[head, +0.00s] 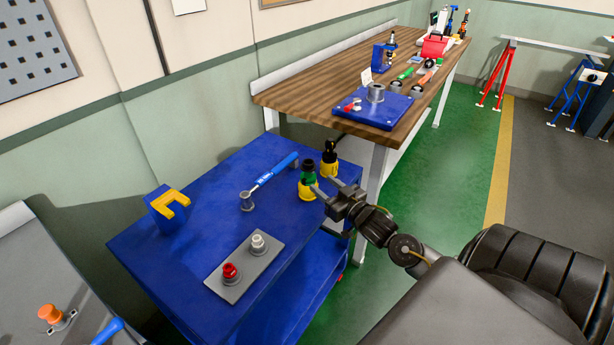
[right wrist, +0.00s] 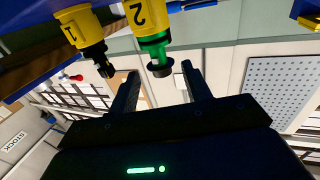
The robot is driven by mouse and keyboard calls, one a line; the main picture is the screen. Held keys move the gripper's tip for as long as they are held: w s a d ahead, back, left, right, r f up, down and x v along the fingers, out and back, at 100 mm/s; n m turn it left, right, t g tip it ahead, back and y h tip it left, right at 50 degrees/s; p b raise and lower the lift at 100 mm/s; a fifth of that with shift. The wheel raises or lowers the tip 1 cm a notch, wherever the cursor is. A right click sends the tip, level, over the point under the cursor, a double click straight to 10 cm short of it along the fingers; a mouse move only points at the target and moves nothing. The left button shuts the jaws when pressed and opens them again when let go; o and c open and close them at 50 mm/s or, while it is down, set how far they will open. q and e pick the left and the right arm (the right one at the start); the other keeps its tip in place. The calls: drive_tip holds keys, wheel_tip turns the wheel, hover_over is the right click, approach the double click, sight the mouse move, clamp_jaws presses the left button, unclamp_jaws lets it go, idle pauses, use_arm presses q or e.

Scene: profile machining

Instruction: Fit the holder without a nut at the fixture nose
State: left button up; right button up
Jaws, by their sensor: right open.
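Two holders stand in yellow numbered cups at the right edge of the blue cart. One has a green body (head: 308,166) and the other is black (head: 330,149). In the right wrist view the green holder (right wrist: 155,48) is in cup 2 and the black holder (right wrist: 103,62) in cup 1. My right gripper (head: 322,194) is open beside the green holder. Its fingertips (right wrist: 160,72) lie either side of that holder's black end; I see no grip. Which holder lacks a nut is unclear. A grey cylinder (head: 375,93) stands on a blue plate on the wooden bench. My left gripper is out of view.
Green floor is open to the right.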

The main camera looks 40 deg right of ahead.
sight(311, 174)
drive_tip(key=w, duration=0.3)
drive_tip(key=shift+f, duration=0.1)
drive_tip(key=shift+w, duration=0.25)
drive_tip(key=shift+d, duration=0.1)
drive_tip(key=w+p, duration=0.1)
drive_tip(key=w, duration=0.4)
drive_tip(key=shift+w+d+p, duration=0.1)
drive_tip(key=shift+d+p, duration=0.05)
drive_tip(key=shift+p, duration=0.15)
clamp_jaws()
